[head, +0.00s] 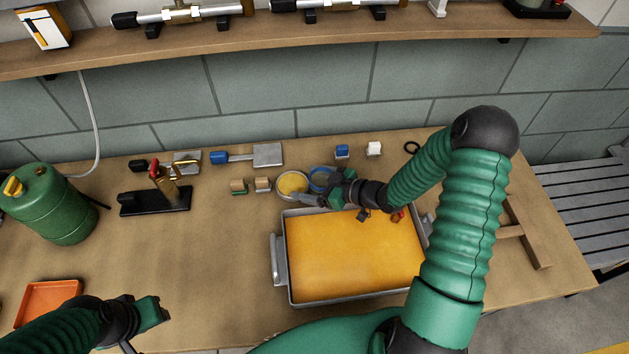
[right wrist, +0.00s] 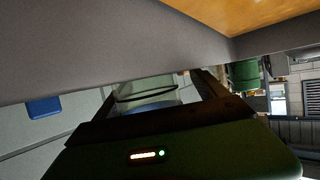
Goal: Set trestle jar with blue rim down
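The jar with the blue rim (head: 319,177) is at the back edge of the metal tray in the head view, partly hidden by my right gripper (head: 322,187). In the right wrist view its clear body (right wrist: 150,92) sits between the two dark fingers of the right gripper (right wrist: 155,100), which look closed on its sides. I cannot tell whether its base touches the bench. My left gripper (head: 152,312) is at the lower left, over the bench and apart from the objects; its fingers are not clear.
A metal tray with a yellow-orange floor (head: 287,262) lies in front of the jar. A second round jar with yellow contents (head: 292,184) stands beside it. Small blocks, a clamp (head: 155,195) and a green tank (head: 47,205) stand on the bench (head: 220,260). A shelf (head: 320,25) runs above.

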